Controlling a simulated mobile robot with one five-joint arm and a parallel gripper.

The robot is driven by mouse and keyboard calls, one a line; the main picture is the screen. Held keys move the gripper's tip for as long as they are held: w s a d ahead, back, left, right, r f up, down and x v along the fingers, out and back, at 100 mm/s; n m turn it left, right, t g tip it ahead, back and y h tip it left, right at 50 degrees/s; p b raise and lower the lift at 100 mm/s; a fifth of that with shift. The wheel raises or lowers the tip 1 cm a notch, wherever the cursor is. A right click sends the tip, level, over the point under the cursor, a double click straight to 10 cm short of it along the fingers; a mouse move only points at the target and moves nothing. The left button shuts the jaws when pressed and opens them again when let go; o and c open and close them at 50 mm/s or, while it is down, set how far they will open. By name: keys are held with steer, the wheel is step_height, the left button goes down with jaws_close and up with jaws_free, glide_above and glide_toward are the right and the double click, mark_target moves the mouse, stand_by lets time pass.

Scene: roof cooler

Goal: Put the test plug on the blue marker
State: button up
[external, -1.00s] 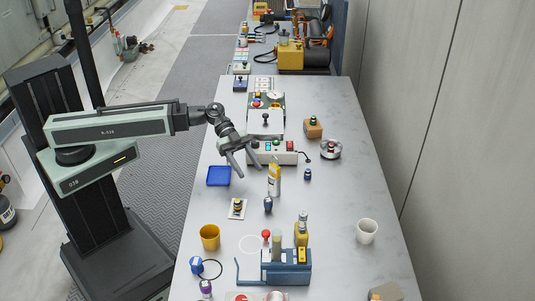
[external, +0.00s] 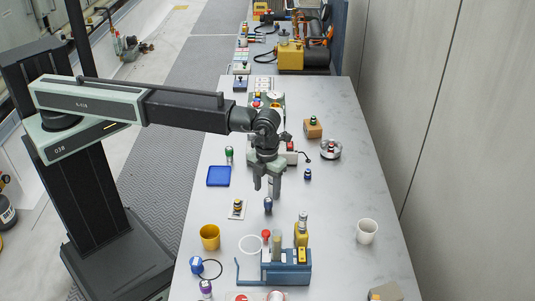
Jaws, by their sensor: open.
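A flat blue square (external: 219,176) lies on the table left of my gripper; it looks like the blue marker. A small dark-blue upright piece (external: 268,205) stands just below my gripper's fingertips in the picture. A similar small blue piece (external: 308,174) stands to the right. I cannot tell for certain which one is the test plug. My gripper (external: 267,192) points down with its fingers apart, and it appears empty. Whether it touches the dark-blue piece is unclear. My gripper hides the spot where a yellow bottle stood.
A green-topped piece (external: 229,154) stands behind the blue square. A yellow cup (external: 210,237), a blue rack (external: 290,272) with upright items and a white cup (external: 367,231) stand nearer. A black-and-yellow button piece (external: 237,208) sits on a pale card. The table's right side is mostly clear.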

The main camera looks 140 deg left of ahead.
mark_target(268, 200)
step_height(268, 200, down, 7)
steer(key=b, duration=0.6)
steer(key=shift+a+f, duration=0.15)
steer(key=shift+f, duration=0.05)
steer(key=shift+r, duration=0.2)
jaws_close()
